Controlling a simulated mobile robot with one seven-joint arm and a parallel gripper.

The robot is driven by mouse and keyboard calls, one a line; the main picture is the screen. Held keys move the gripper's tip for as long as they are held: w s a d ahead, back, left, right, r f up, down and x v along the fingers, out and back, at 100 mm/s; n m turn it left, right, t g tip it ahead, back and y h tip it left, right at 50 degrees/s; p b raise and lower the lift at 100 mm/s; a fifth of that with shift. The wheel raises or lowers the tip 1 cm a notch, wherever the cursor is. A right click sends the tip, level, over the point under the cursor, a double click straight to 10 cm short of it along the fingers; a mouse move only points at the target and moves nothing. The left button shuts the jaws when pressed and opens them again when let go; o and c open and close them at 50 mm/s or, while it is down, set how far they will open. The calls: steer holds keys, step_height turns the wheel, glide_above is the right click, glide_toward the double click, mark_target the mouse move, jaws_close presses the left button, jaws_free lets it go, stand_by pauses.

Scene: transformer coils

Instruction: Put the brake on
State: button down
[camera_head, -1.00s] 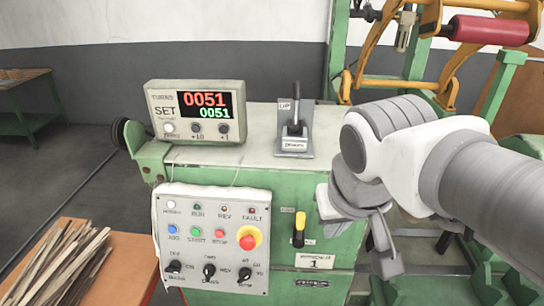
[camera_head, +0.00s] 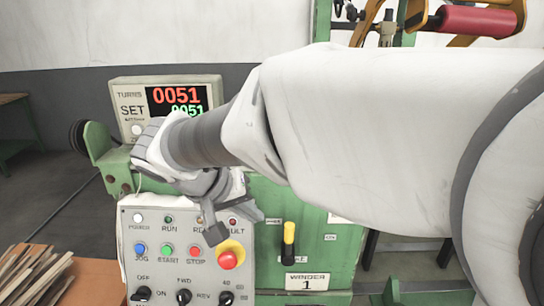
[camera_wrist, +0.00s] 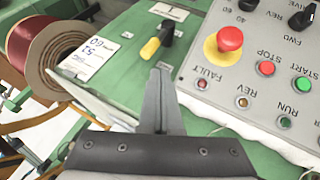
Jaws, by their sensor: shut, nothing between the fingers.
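A lever with a yellow end and a black part (camera_head: 288,250) sits on the front of the green machine cabinet (camera_head: 325,240), with small labels by it too blurred to read. It also shows in the wrist view (camera_wrist: 157,41). I cannot tell from its labels whether it is the brake. My gripper (camera_head: 214,232) is shut and empty, in front of the top of the control panel, left of the lever. In the wrist view its fingertips (camera_wrist: 161,72) lie together, just below the lever in the picture, with no contact visible. My arm hides the cabinet top right of the display.
The grey control panel (camera_head: 150,262) has buttons, knobs and a red emergency stop (camera_head: 228,259). The turns display (camera_head: 130,92) reads 0051 and stands behind my gripper. Wooden strips (camera_head: 30,272) lie at lower left. A reel (camera_wrist: 62,50) shows in the wrist view.

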mark_target(288, 238)
stand_by(0.3)
steer(key=x, duration=1)
steer(key=shift+d+b, duration=0.1)
steer(key=shift+b, duration=0.25)
